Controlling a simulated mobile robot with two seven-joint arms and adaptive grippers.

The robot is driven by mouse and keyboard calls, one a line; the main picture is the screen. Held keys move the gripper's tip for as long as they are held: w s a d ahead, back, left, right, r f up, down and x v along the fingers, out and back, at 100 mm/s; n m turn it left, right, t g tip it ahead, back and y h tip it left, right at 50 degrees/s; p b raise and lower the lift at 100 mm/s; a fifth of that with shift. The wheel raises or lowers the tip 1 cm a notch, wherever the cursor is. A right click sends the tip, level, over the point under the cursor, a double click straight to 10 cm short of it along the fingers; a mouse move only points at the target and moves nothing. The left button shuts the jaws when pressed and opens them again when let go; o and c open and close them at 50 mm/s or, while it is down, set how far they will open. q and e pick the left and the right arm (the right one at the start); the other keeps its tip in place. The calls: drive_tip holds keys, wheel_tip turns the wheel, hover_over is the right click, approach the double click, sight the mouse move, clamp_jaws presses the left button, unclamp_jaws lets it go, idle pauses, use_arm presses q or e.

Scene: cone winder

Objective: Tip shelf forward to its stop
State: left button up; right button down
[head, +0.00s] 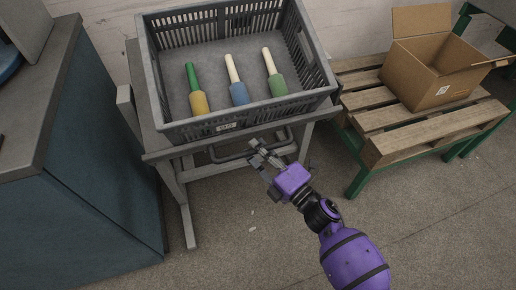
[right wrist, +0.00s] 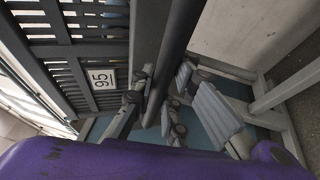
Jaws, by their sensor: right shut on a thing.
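The shelf (head: 160,154) is a grey board on a grey stand, with a dark bar handle (head: 228,158) along its front. A grey slatted crate (head: 180,133) rests on the shelf and holds three cones or bobbins, yellow and green (head: 198,100), blue and cream (head: 238,92), green and cream (head: 274,86). My right gripper (head: 259,152) is shut on the handle, toward its right part. In the right wrist view the dark bar (right wrist: 181,42) runs down to the fingers (right wrist: 155,98). I cannot tell the shelf's exact tilt. My left gripper is not in view.
A blue-green cabinet (head: 80,150) stands close on the left. On the right, a wooden pallet (head: 395,145) on a green frame carries an open cardboard box (head: 425,75). A wall is behind. The floor (head: 240,235) in front is clear.

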drive_tip(key=shift+s+f, duration=0.1)
drive_tip(key=shift+f, duration=0.15)
drive_tip(key=c, duration=1.7)
unclamp_jaws()
drive_tip(key=shift+c, duration=0.2)
drive_tip(key=shift+d, duration=0.15)
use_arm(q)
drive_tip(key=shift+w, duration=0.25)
use_arm(e)
drive_tip(key=v, duration=1.1)
drive_tip(key=shift+s+d, duration=0.15)
drive_tip(key=shift+s, duration=0.2)
drive_tip(key=shift+r, duration=0.1)
